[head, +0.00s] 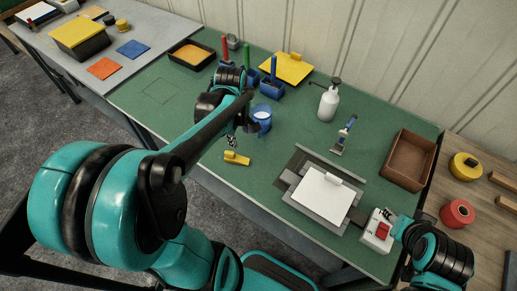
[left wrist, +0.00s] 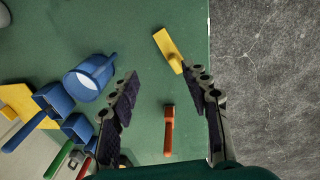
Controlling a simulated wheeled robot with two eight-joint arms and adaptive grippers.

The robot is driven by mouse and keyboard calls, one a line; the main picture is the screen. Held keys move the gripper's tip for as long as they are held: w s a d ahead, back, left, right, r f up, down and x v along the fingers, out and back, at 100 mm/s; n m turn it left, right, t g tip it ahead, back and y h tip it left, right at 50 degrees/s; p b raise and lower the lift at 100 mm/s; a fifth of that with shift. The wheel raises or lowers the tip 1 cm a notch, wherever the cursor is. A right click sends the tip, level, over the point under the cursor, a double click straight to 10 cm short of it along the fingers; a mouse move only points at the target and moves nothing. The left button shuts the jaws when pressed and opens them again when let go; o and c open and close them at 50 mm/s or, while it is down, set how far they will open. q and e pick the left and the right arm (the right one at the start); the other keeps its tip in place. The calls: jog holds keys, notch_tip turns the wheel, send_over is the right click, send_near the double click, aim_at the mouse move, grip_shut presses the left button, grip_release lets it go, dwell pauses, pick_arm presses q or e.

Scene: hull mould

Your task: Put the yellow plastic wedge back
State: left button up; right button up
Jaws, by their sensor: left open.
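The yellow plastic wedge (head: 236,158) lies on the green bench top near its front edge. It also shows in the left wrist view (left wrist: 168,45), ahead of the left finger on the right of that picture. My left gripper (head: 232,141) is open and empty above the bench, close to the wedge in the head view. Its two fingers (left wrist: 168,95) are wide apart in the left wrist view, with a small orange-red piece (left wrist: 169,132) on the bench seen between them. My right gripper (head: 388,213) is beside a white box with a red top (head: 378,231); its jaws are unclear.
A blue jug (head: 262,113) and blue holders (head: 271,88) with coloured handles stand behind. A white bottle (head: 329,100), a white sheet on a grey plate (head: 319,195) and a brown tray (head: 424,158) are to the right. An outlined bare patch (head: 158,91) is at left.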

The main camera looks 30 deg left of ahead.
pick_arm(q)
jog(key=s+d+r+m+t, duration=0.2)
jog(key=d+m+t, duration=0.1)
jog(key=d+m, duration=0.4)
jog(key=s+d+r+m+t, duration=0.2)
jog(key=s+d+r+m, duration=0.1)
jog(key=d+m, duration=0.4)
jog(key=m, duration=0.3)
jog(key=shift+s+d+r+t, duration=0.2)
jog(key=shift+s+t, duration=0.1)
jog(key=shift+t, duration=0.1)
